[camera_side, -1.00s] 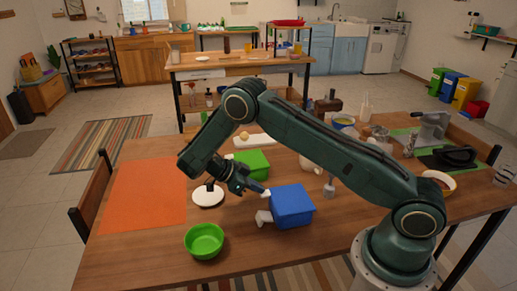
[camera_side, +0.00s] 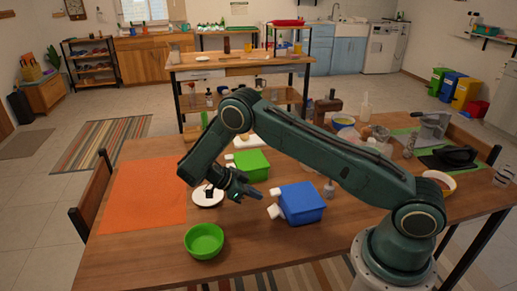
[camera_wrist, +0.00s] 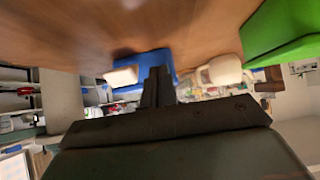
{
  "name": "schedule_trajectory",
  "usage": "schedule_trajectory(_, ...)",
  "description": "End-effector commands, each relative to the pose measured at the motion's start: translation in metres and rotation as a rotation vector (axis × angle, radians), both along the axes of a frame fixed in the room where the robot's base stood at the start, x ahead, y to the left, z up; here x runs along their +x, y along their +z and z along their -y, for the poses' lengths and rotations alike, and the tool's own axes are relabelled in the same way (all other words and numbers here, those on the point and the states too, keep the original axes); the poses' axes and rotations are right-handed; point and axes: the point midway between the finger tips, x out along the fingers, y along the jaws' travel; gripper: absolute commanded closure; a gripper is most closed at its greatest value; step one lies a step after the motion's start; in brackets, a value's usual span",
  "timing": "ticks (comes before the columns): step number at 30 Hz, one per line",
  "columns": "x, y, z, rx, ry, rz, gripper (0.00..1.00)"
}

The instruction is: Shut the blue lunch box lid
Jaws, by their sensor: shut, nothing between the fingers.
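The blue lunch box (camera_side: 302,202) stands on the wooden table, in the middle of the side view. Its blue top looks flat and down over the body; I cannot tell whether it is fully seated. White tabs (camera_side: 275,211) stick out from its left side. My gripper (camera_side: 258,193) is shut and empty. Its fingertips point toward the box, just left of it, with a small gap. In the wrist view the blue box (camera_wrist: 150,62) shows behind the closed fingers (camera_wrist: 158,86), which hide part of it. A white tab (camera_wrist: 121,76) shows there too.
A green box (camera_side: 252,165) stands close behind my gripper. A white plate (camera_side: 208,199) lies under my wrist, and a green bowl (camera_side: 204,241) is in front. An orange mat (camera_side: 142,195) covers the table's left. The table in front of the blue box is clear.

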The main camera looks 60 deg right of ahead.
Motion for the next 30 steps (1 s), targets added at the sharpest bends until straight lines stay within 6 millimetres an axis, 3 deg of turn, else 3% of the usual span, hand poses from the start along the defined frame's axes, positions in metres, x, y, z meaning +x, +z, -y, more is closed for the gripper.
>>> schedule_trajectory(12, 0.016, 0.018, -0.017, 0.0, 0.0, 0.002, 1.0)
schedule_trajectory(21, 0.015, 0.066, -0.016, 0.001, -0.001, 0.002, 1.0)
schedule_trajectory(30, 0.015, 0.087, -0.016, 0.0, 0.0, 0.0, 1.0)
